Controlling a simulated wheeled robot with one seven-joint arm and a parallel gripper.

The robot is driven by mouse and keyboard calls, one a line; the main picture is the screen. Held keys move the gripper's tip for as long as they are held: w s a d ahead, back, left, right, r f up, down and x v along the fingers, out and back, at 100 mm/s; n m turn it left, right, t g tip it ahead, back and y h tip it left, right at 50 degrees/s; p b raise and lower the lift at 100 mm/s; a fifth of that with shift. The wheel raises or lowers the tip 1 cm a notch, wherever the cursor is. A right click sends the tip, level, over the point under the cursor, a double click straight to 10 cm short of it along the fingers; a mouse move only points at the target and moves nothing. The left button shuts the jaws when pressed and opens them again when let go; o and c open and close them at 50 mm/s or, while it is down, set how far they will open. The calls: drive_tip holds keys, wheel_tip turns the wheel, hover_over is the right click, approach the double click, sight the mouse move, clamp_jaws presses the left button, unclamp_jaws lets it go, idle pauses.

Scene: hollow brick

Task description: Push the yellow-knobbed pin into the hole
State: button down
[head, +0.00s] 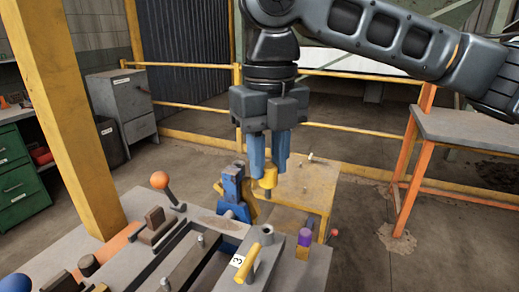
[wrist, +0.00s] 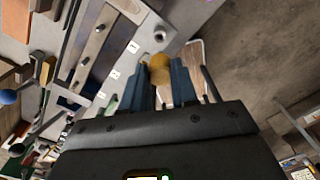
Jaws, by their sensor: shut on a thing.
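My gripper (head: 269,172) is shut on the yellow knob (head: 269,178) of the pin, with its blue fingers on either side. A grey pin shaft (head: 267,194) points down below the knob, in the air above the bench. In the wrist view the yellow knob (wrist: 160,64) shows between the fingertips, and the shaft is hidden. A round grey boss with a dark opening (wrist: 158,36) lies just beyond the knob there. In the head view a dark round opening (head: 266,232) shows on the grey fixture, below the pin and apart from it.
A blue clamp-like part (head: 232,190) is left of the pin. An orange-ball lever (head: 160,180), a purple-topped block (head: 304,240) and a yellow side table (head: 310,188) are nearby.

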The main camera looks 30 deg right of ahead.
sight(267, 198)
drive_tip(key=shift+f+b, duration=2.5)
drive_tip(key=shift+f, duration=0.35)
drive_tip(key=shift+r, duration=0.2)
drive_tip(key=shift+f+b, duration=0.6)
drive_tip(key=shift+f, duration=1.6)
drive_tip(key=c, duration=0.8)
unclamp_jaws()
drive_tip(key=shift+r, duration=3.9)
